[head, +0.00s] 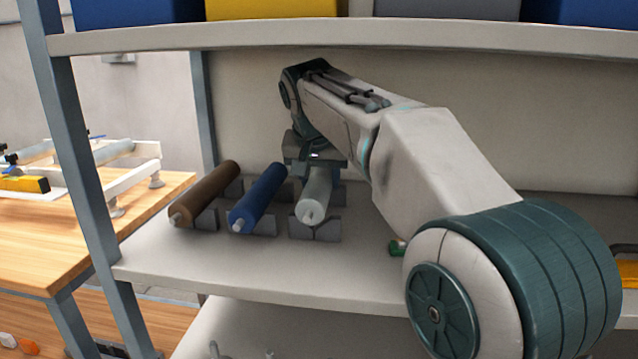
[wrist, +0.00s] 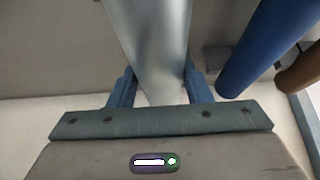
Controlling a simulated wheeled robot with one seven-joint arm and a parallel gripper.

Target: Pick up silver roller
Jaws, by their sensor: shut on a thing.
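The silver roller (head: 316,192) is at the right end of a row of three rollers on the middle shelf in the head view. Its near end is at a grey V-shaped holder (head: 315,229); I cannot tell whether it still rests there. My gripper (head: 314,168) reaches down from above and is shut on the silver roller. In the wrist view the silver roller (wrist: 152,45) runs between the two blue-grey fingers of my gripper (wrist: 160,90). My gripper hides the roller's far part in the head view.
A blue roller (head: 258,197) lies close to the left of the silver one, and a brown roller (head: 205,193) lies further left, both on holders. The upper shelf (head: 345,38) with bins is above. A shelf post (head: 75,150) stands at left, by a wooden table (head: 140,215).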

